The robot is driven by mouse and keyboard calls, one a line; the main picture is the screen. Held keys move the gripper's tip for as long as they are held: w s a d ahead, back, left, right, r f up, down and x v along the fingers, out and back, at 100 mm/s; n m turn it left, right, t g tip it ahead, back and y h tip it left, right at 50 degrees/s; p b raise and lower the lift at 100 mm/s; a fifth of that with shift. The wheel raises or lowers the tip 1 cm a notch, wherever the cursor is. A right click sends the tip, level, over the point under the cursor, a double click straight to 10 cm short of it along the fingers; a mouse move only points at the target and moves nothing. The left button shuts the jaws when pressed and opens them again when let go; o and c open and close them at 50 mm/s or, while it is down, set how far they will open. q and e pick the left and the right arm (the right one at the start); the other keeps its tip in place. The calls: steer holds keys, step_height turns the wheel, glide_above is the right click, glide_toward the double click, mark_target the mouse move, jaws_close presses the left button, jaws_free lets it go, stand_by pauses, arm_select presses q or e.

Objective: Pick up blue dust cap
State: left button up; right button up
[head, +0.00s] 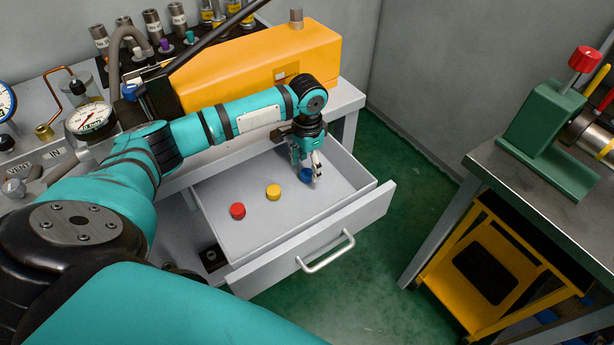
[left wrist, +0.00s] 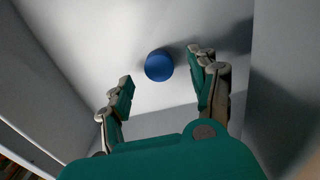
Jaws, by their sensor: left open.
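The blue dust cap (head: 305,175) lies on the floor of the open drawer (head: 238,193), near its right end in the head view. In the left wrist view the blue cap (left wrist: 159,65) shows whole, just beyond and between the fingertips. My left gripper (head: 309,174) points down into the drawer and partly covers the cap in the head view. In the left wrist view its fingers (left wrist: 162,80) are spread apart with nothing between them. I cannot tell from the frames whether a finger touches the cap. My right gripper is not in view.
A yellow cap (head: 273,192) and a red cap (head: 238,210) lie to the left in the same drawer. The drawer walls and front with its handle (head: 326,252) surround them. A green vise (head: 545,130) stands on the right bench. An orange case (head: 250,65) sits behind the drawer.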

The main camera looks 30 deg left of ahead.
mark_target(307, 173)
arm_select(q)
step_height(307, 173, down, 4)
steer(key=shift+r, duration=0.2)
steer(key=c, duration=1.1)
steer(key=shift+r, duration=0.2)
